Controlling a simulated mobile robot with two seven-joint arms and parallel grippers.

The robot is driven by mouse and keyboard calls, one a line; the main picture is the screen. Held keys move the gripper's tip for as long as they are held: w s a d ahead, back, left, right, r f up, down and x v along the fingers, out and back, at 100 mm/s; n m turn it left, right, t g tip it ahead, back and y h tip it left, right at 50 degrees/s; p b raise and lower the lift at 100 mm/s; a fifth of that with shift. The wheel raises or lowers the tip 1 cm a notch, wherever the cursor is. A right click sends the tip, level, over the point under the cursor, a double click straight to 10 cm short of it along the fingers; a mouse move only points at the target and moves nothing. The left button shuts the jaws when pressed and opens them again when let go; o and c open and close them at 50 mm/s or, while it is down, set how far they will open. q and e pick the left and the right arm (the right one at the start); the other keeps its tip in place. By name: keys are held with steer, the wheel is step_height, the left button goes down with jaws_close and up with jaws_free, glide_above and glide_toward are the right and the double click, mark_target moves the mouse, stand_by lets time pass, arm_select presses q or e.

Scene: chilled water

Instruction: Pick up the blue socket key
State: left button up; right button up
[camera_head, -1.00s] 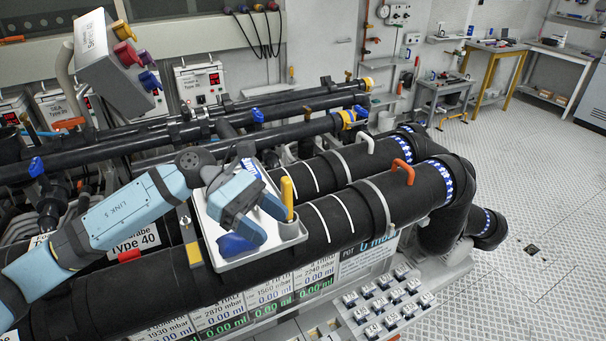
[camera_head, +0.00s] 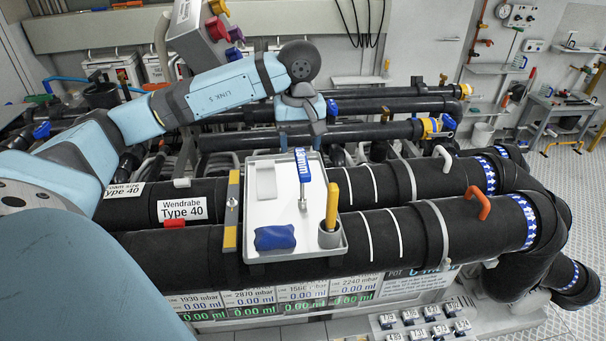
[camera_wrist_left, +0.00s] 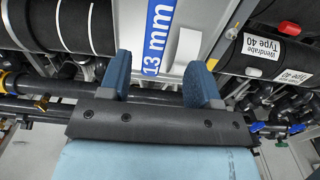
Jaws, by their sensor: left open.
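The blue socket key (camera_head: 304,168), with a white 13 mm marking and a grey shaft, lies on the white tray (camera_head: 268,209) on the black pipes. Its blue 13 mm part also shows in the left wrist view (camera_wrist_left: 156,38). My left gripper (camera_head: 303,128) is at the tray's far edge, close to the blue end of the key. In the left wrist view my left gripper (camera_wrist_left: 161,78) is open, and the blue part appears between its two blue fingers with gaps on both sides. I cannot tell the height between fingers and key. My right gripper is out of view.
A yellow-handled tool (camera_head: 332,200) stands upright in a grey cup (camera_head: 330,236) at the tray's right. A dark blue lump (camera_head: 275,237) lies at the tray's front left, and a small white block (camera_head: 266,184) behind it. Thick black pipes (camera_head: 400,235) run beneath the tray.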

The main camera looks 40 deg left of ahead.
mark_target(302, 160)
arm_select(q)
steer(key=shift+w+f, duration=0.2)
steer(key=shift+f, duration=0.65)
step_height(302, 160, down, 4)
steer(key=shift+p, duration=0.95)
steer(key=shift+w+f, duration=0.1)
steer(key=shift+f, duration=0.5)
jaws_close()
